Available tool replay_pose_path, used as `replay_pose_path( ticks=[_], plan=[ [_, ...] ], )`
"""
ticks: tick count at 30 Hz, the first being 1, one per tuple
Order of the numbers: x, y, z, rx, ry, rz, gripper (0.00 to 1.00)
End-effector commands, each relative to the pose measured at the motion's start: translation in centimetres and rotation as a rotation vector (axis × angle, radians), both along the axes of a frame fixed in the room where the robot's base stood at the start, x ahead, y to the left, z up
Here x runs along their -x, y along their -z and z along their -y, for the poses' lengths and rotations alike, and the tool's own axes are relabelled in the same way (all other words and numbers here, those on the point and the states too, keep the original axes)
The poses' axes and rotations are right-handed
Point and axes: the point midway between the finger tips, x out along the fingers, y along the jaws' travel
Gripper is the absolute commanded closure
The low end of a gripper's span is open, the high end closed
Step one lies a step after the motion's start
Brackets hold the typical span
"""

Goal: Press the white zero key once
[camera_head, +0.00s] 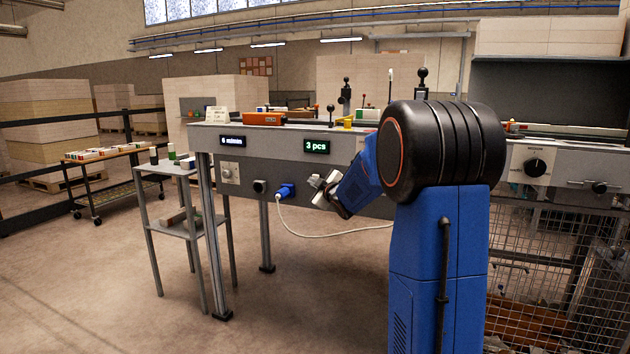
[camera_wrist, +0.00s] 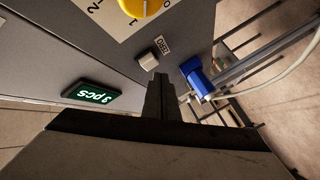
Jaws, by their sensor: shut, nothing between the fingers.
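The white zero key (camera_wrist: 148,60) is a small pale square button on the grey front panel, beside a small label (camera_wrist: 162,46) that seems to read ZERO. My gripper (camera_wrist: 160,78) is shut and empty. In the wrist view its fingertips lie just below the key in the picture; I cannot tell whether they touch it. In the head view my gripper (camera_head: 319,187) is in front of the bench panel, and I cannot make out the key there. The green-lit display (camera_wrist: 92,95) reads 3 pcs; it also shows in the head view (camera_head: 317,146).
A blue plug (camera_wrist: 195,78) with a pale cable sits close to the right of the fingers in the wrist view. A yellow knob (camera_wrist: 140,6) is at the top. A second display (camera_head: 232,141) and a small grey table (camera_head: 170,168) stand left.

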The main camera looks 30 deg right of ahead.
Motion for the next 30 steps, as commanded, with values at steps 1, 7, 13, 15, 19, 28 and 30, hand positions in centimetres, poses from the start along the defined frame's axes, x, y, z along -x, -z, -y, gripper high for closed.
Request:
replay_pose_path(
  ticks=[1,7,13,15,19,28,30],
  plan=[
    [0.00,0.00,0.00,0.000,0.000,0.000,1.00],
    [0.00,0.00,0.00,0.000,0.000,0.000,1.00],
    [0.00,0.00,0.00,0.000,0.000,0.000,1.00],
    [0.00,0.00,0.00,0.000,0.000,0.000,1.00],
    [-0.06,0.00,0.08,0.000,0.000,0.000,1.00],
    [-0.50,-0.03,0.65,0.001,0.000,0.000,1.00],
    [-0.51,-0.04,0.66,0.001,0.000,0.000,1.00]
  ],
)
